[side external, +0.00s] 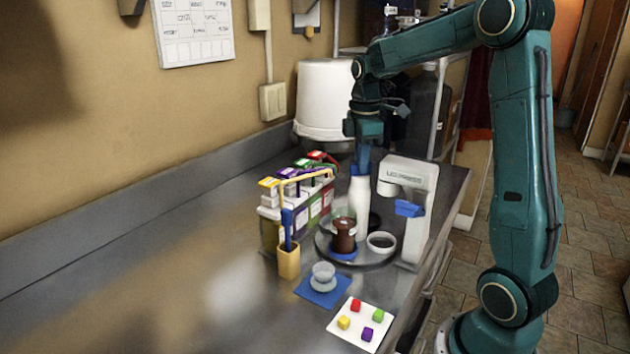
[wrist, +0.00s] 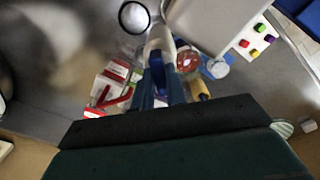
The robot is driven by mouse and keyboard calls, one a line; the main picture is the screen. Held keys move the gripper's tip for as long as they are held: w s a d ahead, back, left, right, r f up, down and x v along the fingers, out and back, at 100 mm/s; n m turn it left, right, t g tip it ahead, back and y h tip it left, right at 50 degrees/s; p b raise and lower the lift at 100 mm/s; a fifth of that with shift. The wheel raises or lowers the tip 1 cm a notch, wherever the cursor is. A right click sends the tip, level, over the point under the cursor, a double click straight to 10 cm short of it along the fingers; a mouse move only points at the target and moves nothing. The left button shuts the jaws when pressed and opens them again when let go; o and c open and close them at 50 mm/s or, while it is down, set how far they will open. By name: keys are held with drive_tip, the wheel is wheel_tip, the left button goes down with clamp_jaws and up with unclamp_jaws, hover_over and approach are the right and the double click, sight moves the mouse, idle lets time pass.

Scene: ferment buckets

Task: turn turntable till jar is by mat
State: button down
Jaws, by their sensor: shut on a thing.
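The round grey turntable (side external: 325,247) stands on the metal counter. On it are a brown jar (side external: 344,238), a tall white bottle (side external: 360,205) and a small white-rimmed bowl (side external: 381,241). The jar is at the front of the turntable, on the side toward the blue mat (side external: 310,293), with a gap between. A clear glass item (side external: 323,275) sits on the mat. My gripper (side external: 362,165) points down and is shut on the upper part of the bottle. In the wrist view, the bottle (wrist: 158,38) is between my blue fingers (wrist: 158,78), with the jar (wrist: 187,60) beside it.
A rack of colourful boxes (side external: 300,205) stands left of the turntable, with a yellow tool cup (side external: 288,262) before it. A white machine (side external: 415,195) stands close on the right. A white tile with coloured cubes (side external: 345,335) lies in front. The counter at left is clear.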

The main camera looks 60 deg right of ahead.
drive_tip(key=shift+r, duration=0.15)
drive_tip(key=c, duration=1.4)
unclamp_jaws()
drive_tip(key=shift+c, duration=0.2)
wheel_tip(320, 180, up, 14)
drive_tip(key=shift+a, duration=0.15)
